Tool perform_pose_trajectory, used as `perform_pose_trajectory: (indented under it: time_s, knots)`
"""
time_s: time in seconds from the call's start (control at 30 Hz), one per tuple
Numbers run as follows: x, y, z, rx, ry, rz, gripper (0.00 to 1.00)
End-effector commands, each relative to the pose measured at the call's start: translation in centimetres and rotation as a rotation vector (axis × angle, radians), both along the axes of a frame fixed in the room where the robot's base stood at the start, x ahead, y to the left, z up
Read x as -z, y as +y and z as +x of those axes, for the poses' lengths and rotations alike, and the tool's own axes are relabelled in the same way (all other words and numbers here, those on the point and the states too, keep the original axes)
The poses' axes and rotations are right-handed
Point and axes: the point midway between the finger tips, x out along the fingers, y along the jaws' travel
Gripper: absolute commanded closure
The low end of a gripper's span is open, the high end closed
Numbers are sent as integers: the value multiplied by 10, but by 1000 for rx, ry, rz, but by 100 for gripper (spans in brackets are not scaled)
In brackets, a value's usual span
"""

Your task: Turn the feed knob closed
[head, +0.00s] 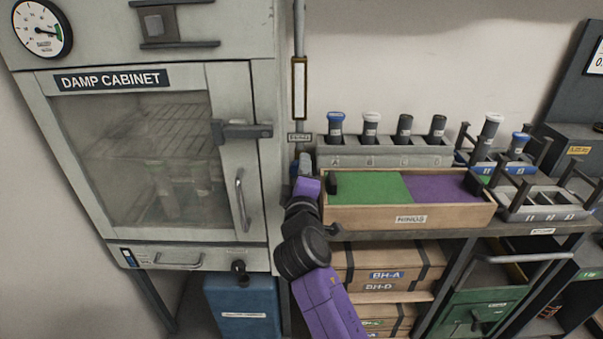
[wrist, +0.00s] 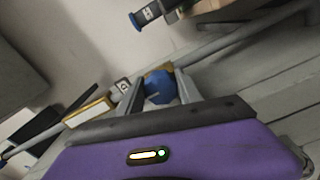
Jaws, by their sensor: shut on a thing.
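The feed knob (wrist: 160,88) is a blue, rounded knob on a grey pipe, seen between my fingers in the wrist view. My gripper (wrist: 159,92) is shut on it, one finger on each side. In the head view my gripper (head: 304,168) reaches up to the vertical pipe (head: 299,30) right of the damp cabinet, just below a small label plate (head: 299,137). The knob itself cannot be made out there. The small plate also shows in the wrist view (wrist: 122,86), but its writing is too small to read.
The damp cabinet (head: 262,120), with its door shut, stands close on the left. A wooden box (head: 350,218) with green and purple parts sits close on the right, before a rack of capped tubes (head: 385,158). A brass-framed sight glass (head: 299,88) is on the pipe above.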

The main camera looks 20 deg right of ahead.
Motion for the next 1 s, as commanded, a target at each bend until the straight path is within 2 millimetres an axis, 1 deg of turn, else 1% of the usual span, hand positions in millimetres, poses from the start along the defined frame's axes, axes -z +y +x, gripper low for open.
perform_pose_trajectory:
  time_s: [0.27, 0.3, 0.33, 0.37, 0.6, 0.7, 0.83, 1.0]
  knots:
    - [2, -2, 0, 3, 4, 4, 99]
    - [2, -1, 0, 3, 4, 4, 56]
    - [2, -1, 0, 3, 4, 4, 51]
    - [2, -1, 0, 3, 3, 4, 49]
    - [1, -1, 0, 1, 2, 3, 49]
    - [1, 1, -3, 0, 2, 2, 49]
    - [1, 6, -17, -1, 2, 2, 49]
    - [2, 14, -44, -1, 2, 2, 49]
